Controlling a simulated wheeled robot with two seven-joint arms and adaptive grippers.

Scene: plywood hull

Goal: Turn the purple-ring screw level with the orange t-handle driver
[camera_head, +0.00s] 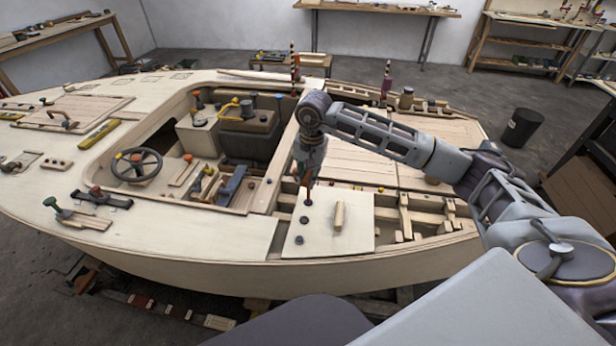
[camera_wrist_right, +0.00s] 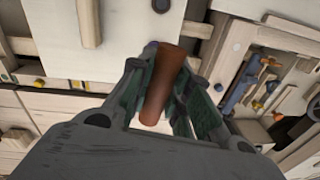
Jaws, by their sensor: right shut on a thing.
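My right gripper (camera_head: 308,172) points down over the pale panel (camera_head: 353,240) on the hull's near right. It is shut on the orange t-handle driver (camera_head: 308,192). In the right wrist view the driver's orange-brown handle (camera_wrist_right: 160,88) lies between the two fingers (camera_wrist_right: 156,95). Below it, dark round screw heads sit along the panel's left side, one (camera_head: 303,220) nearer the driver and one (camera_head: 299,240) nearer the panel's front edge. My left gripper is out of view.
A small wooden block (camera_head: 339,216) stands on the panel. Open framed compartments (camera_head: 420,212) lie right of it. The cockpit with a steering wheel (camera_head: 136,165) and a dark seat (camera_head: 249,130) is to the left. A green-handled tool (camera_head: 75,215) lies on the left deck.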

